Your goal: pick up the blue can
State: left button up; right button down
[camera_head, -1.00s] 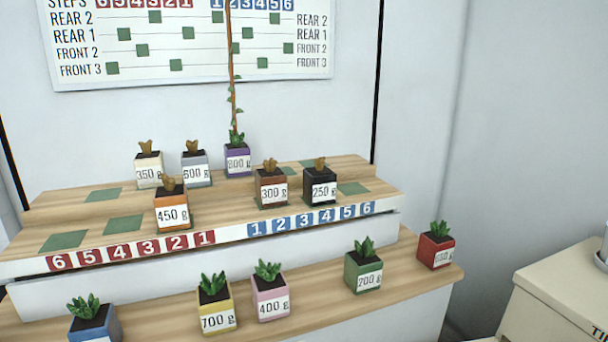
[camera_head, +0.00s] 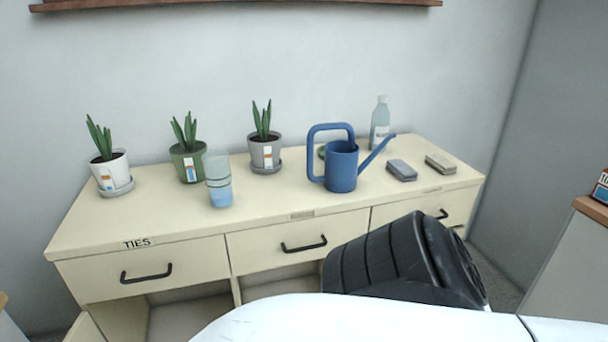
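The blue can (camera_head: 341,168) is a watering can. It stands upright on the top of a cream cabinet (camera_head: 110,218), right of the middle. Its handle loops to the left and over the top, and its long spout points up to the right. Nothing covers it, and no gripper touches it. Neither of my grippers is in view.
Left of the can stand a cup (camera_head: 219,185) and potted plants, white (camera_head: 112,171), green (camera_head: 188,165) and grey (camera_head: 265,153). A bottle (camera_head: 380,125) and two blocks (camera_head: 401,170) (camera_head: 440,164) stand right. A black ribbed shape hides lower right drawers.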

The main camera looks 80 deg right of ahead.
aim_at(342, 170)
jog(key=z, duration=2.05)
